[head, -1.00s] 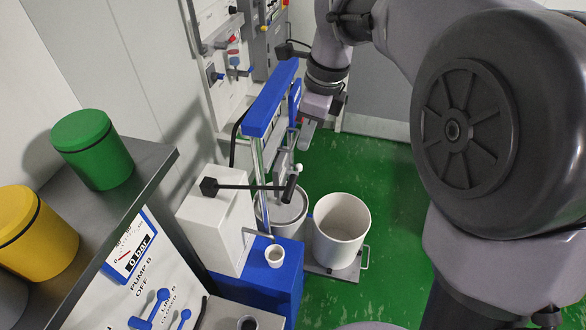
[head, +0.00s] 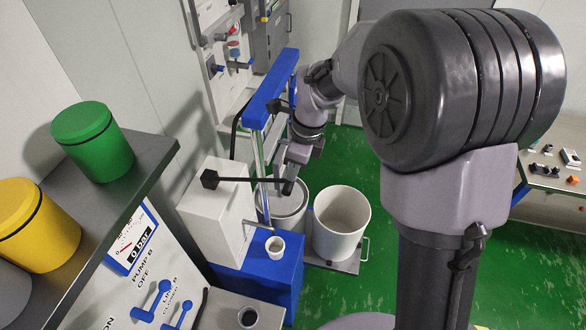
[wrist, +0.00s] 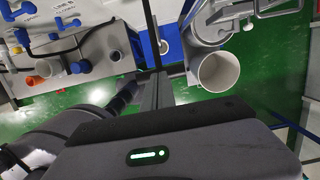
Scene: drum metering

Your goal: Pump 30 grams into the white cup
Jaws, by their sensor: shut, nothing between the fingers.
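The white cup (head: 275,247) stands upright on a blue block, below a thin spout (head: 258,226). I cannot make out its contents. A white pump box (head: 215,210) with a black lever (head: 240,180) stands beside it; the lever sticks out to the right, roughly level. My gripper (head: 291,174) is shut and empty at the lever's grip end, above and behind the cup. Whether it touches the lever cannot be told. In the wrist view the cup (wrist: 163,46) shows small beyond my gripper (wrist: 154,92).
A blue-topped column (head: 270,90) stands close left of my arm. A counter holds green (head: 92,140) and yellow (head: 38,225) canisters.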

